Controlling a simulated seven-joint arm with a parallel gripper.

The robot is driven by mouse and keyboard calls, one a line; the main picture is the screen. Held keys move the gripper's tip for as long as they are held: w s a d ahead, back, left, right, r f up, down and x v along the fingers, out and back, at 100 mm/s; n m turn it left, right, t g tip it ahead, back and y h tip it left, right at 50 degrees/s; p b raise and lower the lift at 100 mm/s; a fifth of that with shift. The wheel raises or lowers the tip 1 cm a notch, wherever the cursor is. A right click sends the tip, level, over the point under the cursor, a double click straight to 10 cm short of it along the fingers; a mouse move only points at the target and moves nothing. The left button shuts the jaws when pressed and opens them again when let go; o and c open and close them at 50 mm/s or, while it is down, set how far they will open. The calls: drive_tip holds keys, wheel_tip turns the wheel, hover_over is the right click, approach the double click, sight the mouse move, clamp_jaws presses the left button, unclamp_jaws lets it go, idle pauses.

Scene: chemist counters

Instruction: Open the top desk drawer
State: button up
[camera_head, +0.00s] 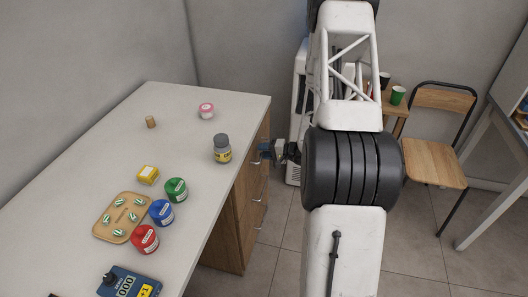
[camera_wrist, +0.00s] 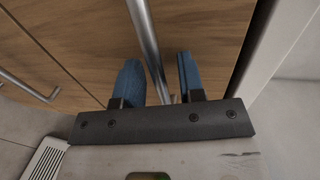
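The wooden desk drawers (camera_head: 245,195) are under the right end of the white counter, with several metal handles on their front. The top drawer front looks flush with the desk. In the wrist view, a metal bar handle (camera_wrist: 145,35) runs between the two blue fingers of my gripper (camera_wrist: 160,80). The fingers are apart, with visible gaps beside the bar. A second handle (camera_wrist: 25,87) shows at the left of the wrist view.
A chair (camera_head: 435,160) stands at the right. Floor is clear before the drawers.

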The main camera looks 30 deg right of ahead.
clamp_jaws()
drive_tip(key=shift+d, duration=0.1)
drive_tip(key=f+v, duration=0.3)
drive_tip(key=v, duration=1.2)
drive_tip(key=s+d+f+v, duration=0.1)
drive_tip(key=f+v, duration=0.2)
drive_tip(key=v, duration=1.2)
drive_tip(key=shift+s+f, duration=0.15)
drive_tip(key=shift+s, duration=0.1)
drive_tip(key=shift+d, duration=0.15)
unclamp_jaws()
drive_tip(key=shift+d, duration=0.1)
drive_tip(key=v, duration=0.7)
drive_tip(key=shift+s+d, duration=0.15)
drive_tip(key=shift+s, duration=0.1)
